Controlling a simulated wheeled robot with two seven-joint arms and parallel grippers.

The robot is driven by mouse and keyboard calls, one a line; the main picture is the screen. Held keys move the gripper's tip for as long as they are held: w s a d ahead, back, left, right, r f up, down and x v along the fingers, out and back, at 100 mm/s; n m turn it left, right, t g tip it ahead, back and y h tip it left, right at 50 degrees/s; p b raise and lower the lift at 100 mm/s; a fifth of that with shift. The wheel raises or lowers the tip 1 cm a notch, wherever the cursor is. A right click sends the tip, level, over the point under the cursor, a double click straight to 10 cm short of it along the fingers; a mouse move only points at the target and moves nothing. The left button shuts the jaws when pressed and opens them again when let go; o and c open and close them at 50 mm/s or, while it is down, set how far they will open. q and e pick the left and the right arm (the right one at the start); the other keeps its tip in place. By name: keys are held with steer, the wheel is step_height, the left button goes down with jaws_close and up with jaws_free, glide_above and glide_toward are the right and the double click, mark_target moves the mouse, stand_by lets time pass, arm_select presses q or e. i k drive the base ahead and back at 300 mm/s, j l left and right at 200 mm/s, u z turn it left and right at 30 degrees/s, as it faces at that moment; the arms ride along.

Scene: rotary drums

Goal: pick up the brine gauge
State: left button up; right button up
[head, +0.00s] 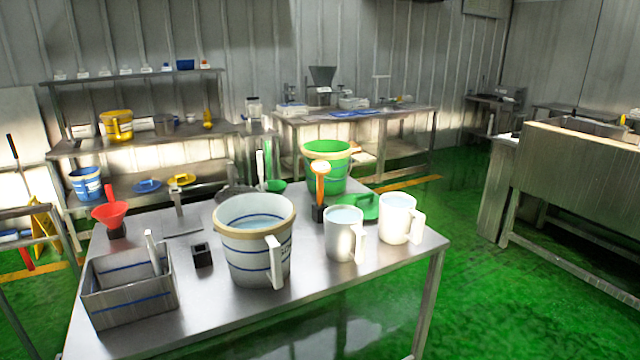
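No object in the head view is clearly labelled as the brine gauge. An upright orange-stemmed item with a pale round head (320,172) stands in a small dark holder on the near steel table (330,300), behind the mugs; it may be the gauge, but I cannot tell. A small black block with an open top (202,255) sits left of the large bucket. A white-handled item (152,250) leans in the grey bin (130,300). Neither of my grippers is in view.
A big white bucket of liquid (254,262) stands mid-table, with two white mugs (344,240) (397,222) to its right. The table's front right is clear.

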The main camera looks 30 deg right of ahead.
mark_target(321, 168)
steer(key=i+l+u, duration=0.1)
steer(key=l, duration=0.2)
steer(key=i+l, duration=0.2)
steer(key=i+l+u, duration=0.15)
steer(key=l, duration=0.25)
steer(key=i+l, duration=0.1)
steer(key=l, duration=0.2)
steer(key=u, duration=0.05)
